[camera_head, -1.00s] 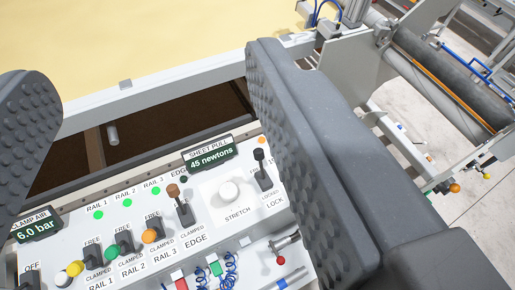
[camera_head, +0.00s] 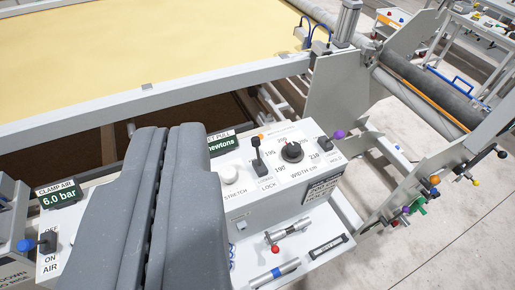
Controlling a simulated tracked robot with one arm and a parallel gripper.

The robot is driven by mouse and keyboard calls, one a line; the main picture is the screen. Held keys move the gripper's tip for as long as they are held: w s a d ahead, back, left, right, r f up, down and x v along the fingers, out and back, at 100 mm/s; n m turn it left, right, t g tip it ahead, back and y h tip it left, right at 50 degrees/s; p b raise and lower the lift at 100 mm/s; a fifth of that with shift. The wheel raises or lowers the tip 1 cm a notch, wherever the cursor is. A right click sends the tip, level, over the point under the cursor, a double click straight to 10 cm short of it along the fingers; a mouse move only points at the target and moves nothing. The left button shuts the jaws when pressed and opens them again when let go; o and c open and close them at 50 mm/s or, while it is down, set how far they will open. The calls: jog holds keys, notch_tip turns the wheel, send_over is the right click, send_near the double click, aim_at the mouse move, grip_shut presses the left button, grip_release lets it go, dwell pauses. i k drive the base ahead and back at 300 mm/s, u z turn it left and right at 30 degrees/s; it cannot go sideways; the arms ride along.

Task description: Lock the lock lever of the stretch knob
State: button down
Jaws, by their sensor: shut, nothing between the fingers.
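The lock lever (camera_head: 257,154) is a small black-handled lever on the white control panel. Its handle points up toward the panel's far side, with the LOCK label on its near side. The white round stretch knob (camera_head: 229,173) sits just left of it, above the STRETCH label. My gripper (camera_head: 167,132) is shut and empty. Its two dark grey ribbed fingers are side by side, left of the stretch knob in the picture and apart from the lever. They hide the rail switches and part of the sheet pull display (camera_head: 222,143).
A black width dial (camera_head: 292,152) and a purple-tipped lever (camera_head: 337,136) stand right of the lock lever. A red-tipped handle (camera_head: 275,249) is on the lower front ledge. A clamp air display (camera_head: 58,194) and blue-knobbed lever (camera_head: 47,240) are at left. Yellow sheet (camera_head: 150,50) lies behind.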

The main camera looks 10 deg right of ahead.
aim_at(255, 141)
jog(key=z, duration=0.4)
jog(key=i, duration=1.25)
jog(key=u, duration=0.55)
